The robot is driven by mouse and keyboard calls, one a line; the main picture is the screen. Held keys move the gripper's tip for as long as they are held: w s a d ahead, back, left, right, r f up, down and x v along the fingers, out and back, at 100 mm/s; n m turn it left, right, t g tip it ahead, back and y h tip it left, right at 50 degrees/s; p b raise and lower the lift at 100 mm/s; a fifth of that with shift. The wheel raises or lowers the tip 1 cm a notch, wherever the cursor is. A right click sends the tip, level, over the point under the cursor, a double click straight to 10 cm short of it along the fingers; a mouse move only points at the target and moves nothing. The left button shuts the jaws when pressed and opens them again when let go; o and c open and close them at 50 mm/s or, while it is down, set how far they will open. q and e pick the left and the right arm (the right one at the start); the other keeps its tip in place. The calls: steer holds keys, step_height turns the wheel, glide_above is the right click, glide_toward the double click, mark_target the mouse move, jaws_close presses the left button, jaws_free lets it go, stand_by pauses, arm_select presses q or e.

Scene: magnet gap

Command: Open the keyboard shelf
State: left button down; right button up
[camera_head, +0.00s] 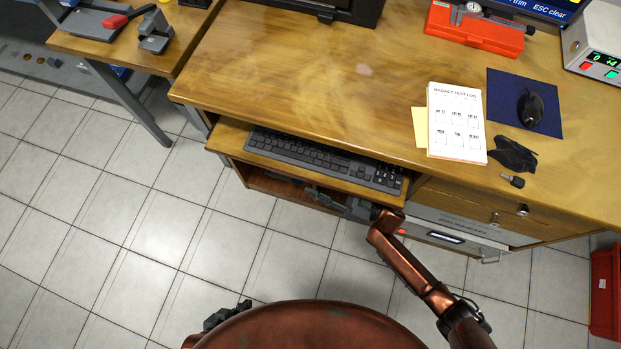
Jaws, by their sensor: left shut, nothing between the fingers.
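The keyboard shelf (232,143) is a wooden tray sticking out from under the front of the desk. A black keyboard (322,157) lies on it, and its back edge is close under the desktop. My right gripper (328,198) is just in front of and below the shelf's front edge, at its right half. I cannot tell whether it touches the shelf or how far its fingers are apart. My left gripper (226,313) is low in the picture, away from the desk, shut and empty, partly hidden by my own body.
The desk (300,60) bears a paper pad (457,122), a mouse (530,108) on a blue mat (551,90) and a red case (474,30). Drawers (470,205) are right of the shelf. A red bin (605,290) stands far right. Floor at left is clear.

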steer(key=shift+x, duration=1.15)
steer(key=shift+c, duration=0.7)
jaws_close()
